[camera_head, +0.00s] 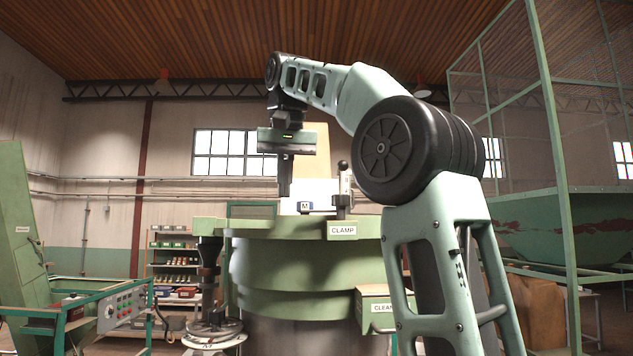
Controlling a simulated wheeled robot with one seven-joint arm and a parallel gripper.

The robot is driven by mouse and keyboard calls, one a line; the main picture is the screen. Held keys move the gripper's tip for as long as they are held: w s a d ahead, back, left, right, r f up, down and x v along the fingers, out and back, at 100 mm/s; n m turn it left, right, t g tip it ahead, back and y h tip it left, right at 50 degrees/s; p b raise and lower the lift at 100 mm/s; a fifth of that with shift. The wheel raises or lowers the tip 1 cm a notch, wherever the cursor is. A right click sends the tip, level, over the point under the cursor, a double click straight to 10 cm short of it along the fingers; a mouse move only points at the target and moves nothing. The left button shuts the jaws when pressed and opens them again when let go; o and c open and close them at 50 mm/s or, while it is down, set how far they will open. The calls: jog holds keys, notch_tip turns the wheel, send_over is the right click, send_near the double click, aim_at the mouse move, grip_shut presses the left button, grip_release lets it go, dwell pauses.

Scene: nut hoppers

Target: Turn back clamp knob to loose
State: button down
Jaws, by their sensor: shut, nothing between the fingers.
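A CLAMP label (342,230) is on the front rim of the large green round machine (290,250). Above the label stands a small upright fitting (345,185) with a black ball-topped handle and a black base; it looks like the clamp knob. Whether it stands at loose or tight cannot be read. My gripper (284,192) points down, shut and empty, to the left of the fitting and apart from it. Its fingertips are just above or in front of a white block marked M (306,206); which one I cannot tell.
A second labelled box (376,308), seeming to read CLEAR, juts from the machine lower right. A control panel (122,305) with buttons stands lower left. Shelves with bins (172,265) stand behind. A green mesh-framed hopper (560,225) is at the right.

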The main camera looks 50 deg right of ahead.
aim_at(315, 211)
jog(key=s+d+r+m+p, duration=0.1)
jog(key=s+d+r+m, duration=0.1)
jog(key=s+d+r, duration=0.4)
jog(key=w+a+b+x, duration=0.1)
jog(key=x, duration=0.8)
jog(key=shift+a+m+h, duration=0.2)
jog(key=shift+m+h, duration=0.1)
jog(key=shift+h, duration=0.1)
jog(key=shift+s+a+f+n, duration=0.15)
jog(key=shift+a+n, duration=0.25)
jog(key=shift+n, duration=0.6)
jog(key=shift+s+a+n+t+y, duration=0.2)
jog(key=shift+n+y, duration=0.1)
jog(key=shift+n, duration=0.3)
jog(key=shift+s+a+n+t+y, duration=0.1)
jog(key=shift+s+a+n+y, duration=0.15)
jog(key=shift+n, duration=0.35)
jog(key=shift+s+a, duration=0.35)
jog(key=shift+s, duration=0.05)
